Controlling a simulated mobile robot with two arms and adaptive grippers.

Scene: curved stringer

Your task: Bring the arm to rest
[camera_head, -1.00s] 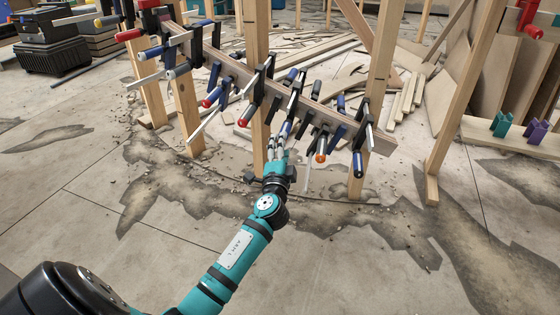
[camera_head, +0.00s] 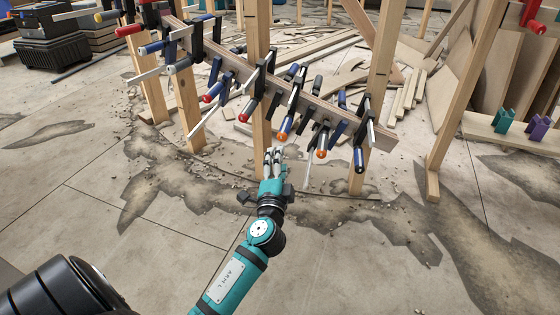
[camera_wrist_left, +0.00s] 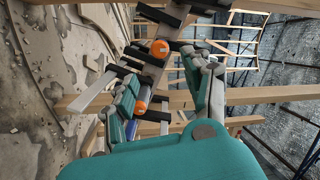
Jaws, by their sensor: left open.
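My left gripper (camera_head: 275,160) is on the teal arm in the head view, its fingers pointing up and away, just below the row of clamps. In the left wrist view the two fingers of my left gripper (camera_wrist_left: 165,90) stand apart with nothing held between them. An orange-ended clamp (camera_head: 283,136) hangs on the wooden stringer (camera_head: 340,117) just above the fingertips. In the wrist view an orange clamp end (camera_wrist_left: 159,48) shows beyond the fingers. My right gripper is not in view.
Several clamps with blue, red and orange handles line the stringer. Wooden posts (camera_head: 260,110) and (camera_head: 372,120) stand close to my gripper. A lone post (camera_head: 445,130) stands at right. The floor (camera_head: 380,270) in front is open, with broken patches and debris.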

